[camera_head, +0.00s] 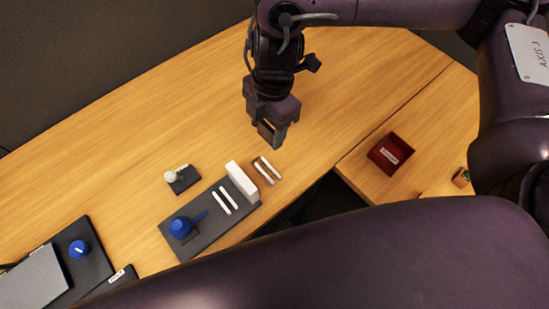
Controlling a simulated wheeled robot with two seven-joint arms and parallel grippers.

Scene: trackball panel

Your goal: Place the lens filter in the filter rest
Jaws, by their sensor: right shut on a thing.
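My right gripper (270,135) points down above the wooden table, behind the dark panel. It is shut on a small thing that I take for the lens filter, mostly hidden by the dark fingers. Below it lies a small brown piece with two pale strips (267,170). I cannot tell for certain which of these is the filter rest. My left gripper is not in view.
A small dark base with a white ball (170,176) stands left of the gripper. A red tray (390,153) is on the right table (360,180). My purple arm covers the bottom. The back table area is clear.

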